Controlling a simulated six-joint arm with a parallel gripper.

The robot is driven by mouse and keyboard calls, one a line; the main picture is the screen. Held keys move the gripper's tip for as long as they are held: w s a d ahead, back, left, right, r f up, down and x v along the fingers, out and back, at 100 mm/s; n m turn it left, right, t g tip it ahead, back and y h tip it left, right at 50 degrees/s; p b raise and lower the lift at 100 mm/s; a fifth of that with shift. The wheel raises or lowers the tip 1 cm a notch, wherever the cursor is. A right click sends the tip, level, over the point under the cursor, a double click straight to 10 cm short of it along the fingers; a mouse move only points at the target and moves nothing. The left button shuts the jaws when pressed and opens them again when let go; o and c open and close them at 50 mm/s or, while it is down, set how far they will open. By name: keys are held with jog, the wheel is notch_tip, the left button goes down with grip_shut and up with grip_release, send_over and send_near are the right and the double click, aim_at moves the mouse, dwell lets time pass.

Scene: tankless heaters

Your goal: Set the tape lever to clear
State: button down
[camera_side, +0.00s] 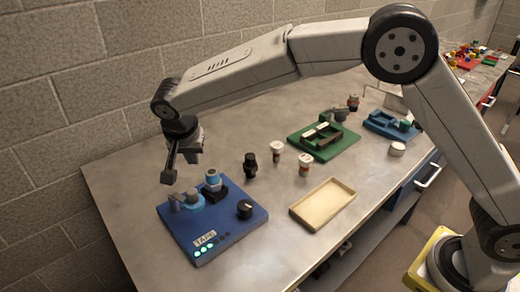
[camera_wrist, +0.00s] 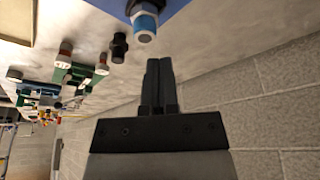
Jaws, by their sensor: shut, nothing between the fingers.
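The blue panel (camera_side: 218,222) lies near the table's left end in the side view, with a white TAPE label (camera_side: 205,239) and lit green lights (camera_side: 203,250) at its front. A grey and light-blue fitting (camera_side: 187,200), which may be the tape lever, is at its back left; its setting is unclear. A blue and white fitting (camera_side: 212,181) stands behind the panel's middle, and a black knob (camera_side: 245,208) is at its right. My gripper (camera_side: 168,178) is shut and empty, above the panel's back left corner, apart from it. Its closed fingers show in the wrist view (camera_wrist: 159,64).
A black fitting (camera_side: 250,165) and two white-capped cups (camera_side: 277,152) (camera_side: 305,163) stand right of the panel. A shallow tan tray (camera_side: 310,222) lies at the front. A green fixture (camera_side: 345,147) and a blue one (camera_side: 378,118) are farther back. A block wall runs behind the table.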

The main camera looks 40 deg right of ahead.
jog(key=shift+v, duration=1.85)
jog(key=s+d+f+n+y, duration=0.1)
jog(key=s+d+f+n, duration=0.1)
jog(key=s+d, duration=0.35)
jog(key=s+d+f+n+y, duration=0.1)
jog(key=s+d+f+n, duration=0.15)
jog(key=d, duration=0.65)
jog(key=s+d+f+n, duration=0.1)
jog(key=s+d+f, duration=0.1)
jog(key=s+d, duration=0.2)
jog(key=s+d+f+n, duration=0.2)
jog(key=s+d, duration=0.3)
jog(key=s, duration=0.6)
jog(key=shift+f, duration=0.4)
